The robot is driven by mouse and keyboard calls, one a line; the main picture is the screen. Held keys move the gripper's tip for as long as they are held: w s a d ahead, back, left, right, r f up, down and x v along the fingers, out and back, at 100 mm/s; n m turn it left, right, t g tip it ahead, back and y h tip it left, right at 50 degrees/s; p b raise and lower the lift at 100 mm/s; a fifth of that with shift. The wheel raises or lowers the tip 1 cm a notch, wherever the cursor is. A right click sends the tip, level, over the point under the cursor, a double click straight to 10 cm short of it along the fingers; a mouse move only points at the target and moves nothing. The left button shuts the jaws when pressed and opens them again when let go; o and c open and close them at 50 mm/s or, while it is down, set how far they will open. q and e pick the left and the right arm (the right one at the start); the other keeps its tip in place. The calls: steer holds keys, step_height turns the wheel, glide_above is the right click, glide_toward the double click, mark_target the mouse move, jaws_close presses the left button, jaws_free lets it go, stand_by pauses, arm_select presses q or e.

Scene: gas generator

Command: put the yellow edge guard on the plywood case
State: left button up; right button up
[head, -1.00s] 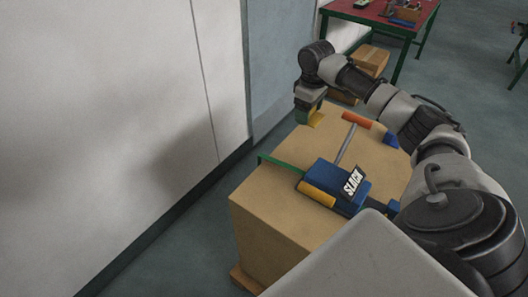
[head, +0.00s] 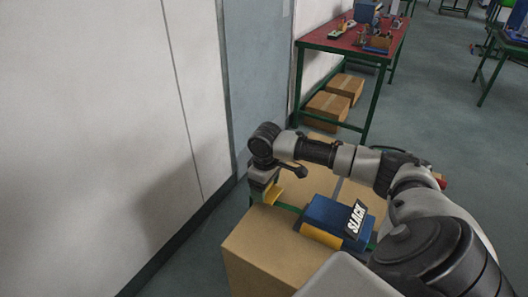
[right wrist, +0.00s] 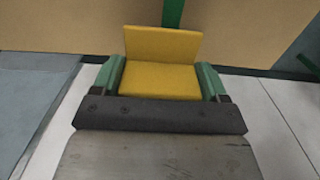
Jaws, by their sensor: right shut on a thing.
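The yellow edge guard (right wrist: 161,62) sits between the green fingertips of my right gripper (right wrist: 160,82), which is shut on it. In the head view the guard (head: 273,194) and right gripper (head: 265,192) are at the left edge of the plywood case (head: 265,250), by the green strap (head: 287,208). In the right wrist view the strap (right wrist: 172,12) runs down toward the guard's upright flange. I cannot tell whether the guard touches the case. My left gripper is not in view.
A blue box labelled SLACK (head: 328,213) stands on the case, with another yellow piece (head: 320,236) at its front. My right arm covers part of the case top. A pale wall (head: 90,120) is close on the left. A red-topped table (head: 350,38) and cardboard boxes (head: 328,106) stand behind.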

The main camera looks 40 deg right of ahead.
steer(key=shift+s+a+f, duration=0.1)
steer(key=shift+a+f, duration=0.25)
steer(key=shift+f, duration=1.85)
steer(key=o, duration=1)
steer(key=shift+f, duration=0.1)
step_height(320, 180, up, 12)
steer(key=shift+r, duration=0.15)
